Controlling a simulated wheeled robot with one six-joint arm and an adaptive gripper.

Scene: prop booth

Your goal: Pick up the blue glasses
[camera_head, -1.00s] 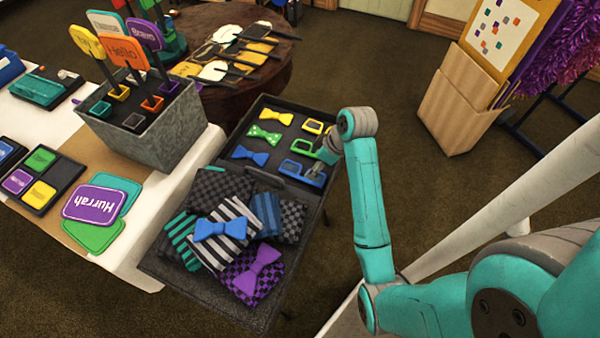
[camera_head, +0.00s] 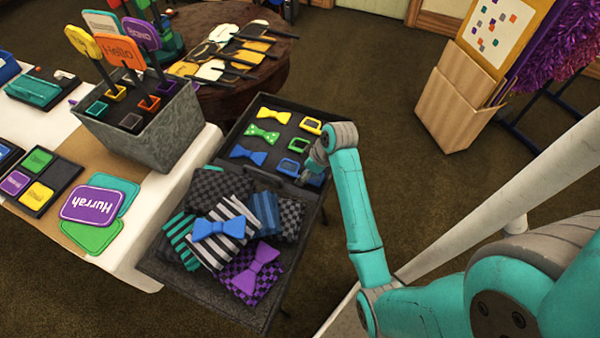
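Yellow, green and blue bow ties (camera_head: 262,134) lie left of the glasses. Folded patterned cloths (camera_head: 222,190) with a blue and a purple bow tie fill the case's near section. A grey bin of signs (camera_head: 170,135) stands to the left.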

